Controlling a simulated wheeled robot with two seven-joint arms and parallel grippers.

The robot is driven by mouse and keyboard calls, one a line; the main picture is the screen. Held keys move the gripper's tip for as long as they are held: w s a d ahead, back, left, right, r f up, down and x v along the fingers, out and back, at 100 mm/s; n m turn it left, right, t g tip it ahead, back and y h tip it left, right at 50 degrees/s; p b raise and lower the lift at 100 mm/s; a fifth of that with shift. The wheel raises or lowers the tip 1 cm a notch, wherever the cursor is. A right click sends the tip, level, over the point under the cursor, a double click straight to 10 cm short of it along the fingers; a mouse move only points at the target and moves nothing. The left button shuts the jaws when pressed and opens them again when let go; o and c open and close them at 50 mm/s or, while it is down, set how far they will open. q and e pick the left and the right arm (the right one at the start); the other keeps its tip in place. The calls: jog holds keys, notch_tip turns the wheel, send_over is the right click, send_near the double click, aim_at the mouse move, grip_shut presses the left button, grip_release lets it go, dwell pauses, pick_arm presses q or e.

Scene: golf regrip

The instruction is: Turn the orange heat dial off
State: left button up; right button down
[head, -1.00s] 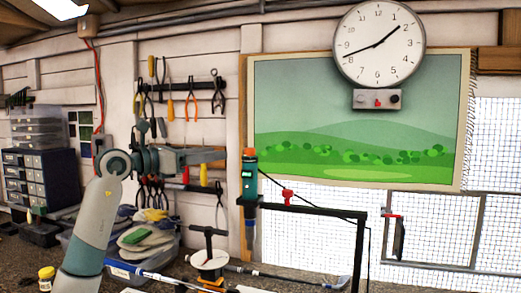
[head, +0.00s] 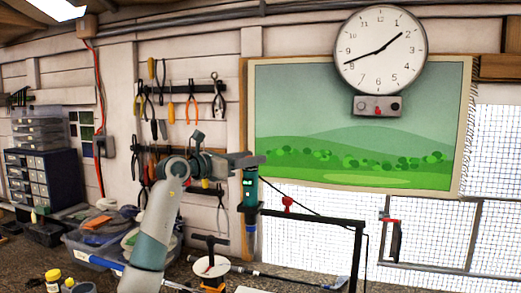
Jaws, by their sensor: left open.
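The teal heat tool (head: 250,190) stands upright at the left end of a black stand (head: 310,216). Its orange top, the heat dial, is now mostly hidden by my left gripper (head: 253,160). That gripper reaches in from the left, level, with its fingertips at the top of the tool. It is open; I cannot tell whether the fingers touch the dial or sit just in front of it. My right gripper is not in view.
A red knob (head: 288,204) sits on the stand's bar. Pliers hang on the wall behind my arm. A clear bin (head: 95,257) and a round white-topped holder (head: 211,267) stand on the bench below. A wall clock (head: 381,50) hangs above the green landscape picture (head: 350,110).

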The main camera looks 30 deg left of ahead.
pick_arm(q)
jog(key=shift+p+x, duration=0.7)
jog(key=shift+x, duration=1.4)
jog(key=c, duration=1)
